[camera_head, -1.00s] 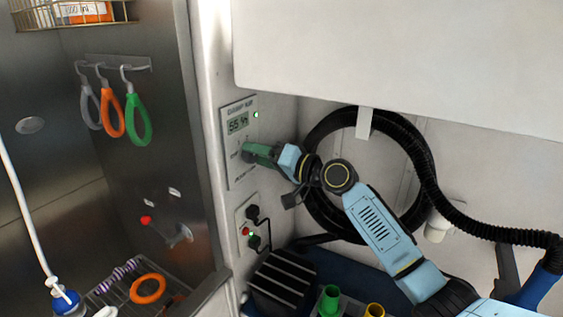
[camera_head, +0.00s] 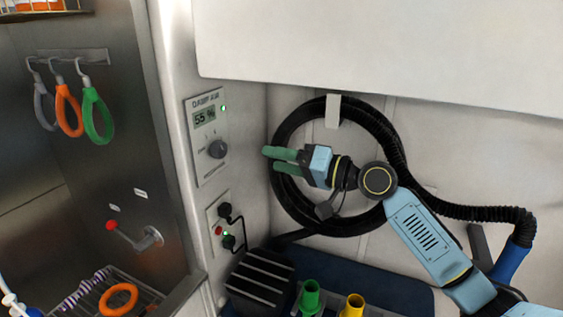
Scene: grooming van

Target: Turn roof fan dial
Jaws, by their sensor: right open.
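The roof fan dial (camera_head: 217,149) is a dark grey round knob on a pale wall panel (camera_head: 211,173) left of centre. Above the knob the panel has a small display (camera_head: 204,117) that seems to read 55 % and a lit green light. My right gripper (camera_head: 268,160) has green fingers, which are parted and empty. It points left toward the panel, to the right of the dial and apart from it in the picture. The dial is fully in sight. My left gripper is not in view.
A lower panel (camera_head: 222,232) with plugs and a red button sits below the dial panel. A coiled black hose (camera_head: 289,222) hangs behind my right arm. A black ribbed box (camera_head: 262,281), a green nozzle (camera_head: 310,296) and a yellow nozzle (camera_head: 352,306) are below. Coloured loops hang at left.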

